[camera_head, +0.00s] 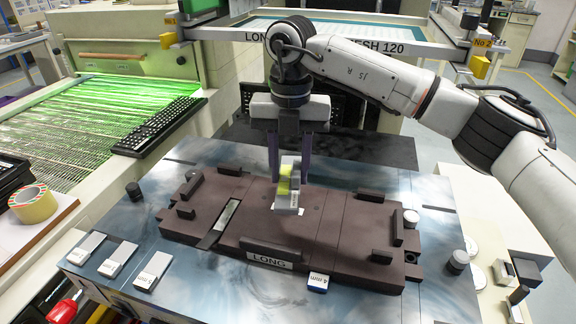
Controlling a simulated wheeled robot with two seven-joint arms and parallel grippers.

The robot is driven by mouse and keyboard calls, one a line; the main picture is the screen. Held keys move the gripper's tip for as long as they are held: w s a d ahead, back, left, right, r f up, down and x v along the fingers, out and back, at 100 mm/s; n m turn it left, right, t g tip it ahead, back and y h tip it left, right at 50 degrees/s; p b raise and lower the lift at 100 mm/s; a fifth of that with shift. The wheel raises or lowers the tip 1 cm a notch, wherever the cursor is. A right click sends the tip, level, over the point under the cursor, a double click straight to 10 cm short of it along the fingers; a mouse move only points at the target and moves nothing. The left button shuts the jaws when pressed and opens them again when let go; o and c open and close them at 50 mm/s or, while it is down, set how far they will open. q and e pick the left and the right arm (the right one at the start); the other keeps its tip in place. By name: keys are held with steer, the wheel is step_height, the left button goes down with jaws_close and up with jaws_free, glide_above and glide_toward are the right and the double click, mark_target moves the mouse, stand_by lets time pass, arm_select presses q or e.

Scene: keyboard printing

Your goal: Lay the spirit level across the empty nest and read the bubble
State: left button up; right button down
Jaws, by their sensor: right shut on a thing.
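The spirit level (294,197), a pale block with a yellow-green vial patch, is between the fingers of my right gripper (289,165), over the middle of the nest. The gripper points down and is shut on it. The level looks steeply tilted or end-on; I cannot tell whether its lower end touches the nest. The bubble is too small to make out. The empty nest (330,235) is a dark brown segmented plate with raised black stops and a "LONG" label, with no keyboard on it. My left gripper is not in view.
Several white labelled blocks (118,260) lie on the bluish metal plate (200,285) at the front left, and another (318,282) is at the nest's front edge. A black keyboard (158,126) lies by the green-lit conveyor (70,125). A yellow tape roll (33,204) is at left.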

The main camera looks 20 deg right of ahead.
mark_target(288, 175)
steer(key=shift+w+r+m, duration=0.2)
steer(key=shift+w+m, duration=0.15)
steer(key=shift+m, duration=0.65)
steer(key=shift+f, duration=0.15)
steer(key=shift+f+b, duration=0.9)
steer(key=shift+f, duration=0.05)
step_height(288, 175, down, 2)
steer(key=shift+f+b, duration=0.2)
steer(key=shift+b, duration=0.75)
steer(key=shift+f+b, duration=0.3)
steer(key=shift+f, duration=0.45)
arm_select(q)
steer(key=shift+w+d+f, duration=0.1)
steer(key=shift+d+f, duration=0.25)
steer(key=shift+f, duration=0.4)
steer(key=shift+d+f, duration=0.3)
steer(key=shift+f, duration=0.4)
arm_select(e)
steer(key=shift+f, duration=0.55)
arm_select(q)
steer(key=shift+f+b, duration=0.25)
steer(key=shift+b, duration=0.15)
arm_select(e)
steer(key=shift+f, duration=0.4)
steer(key=c, duration=1.1)
jaws_free()
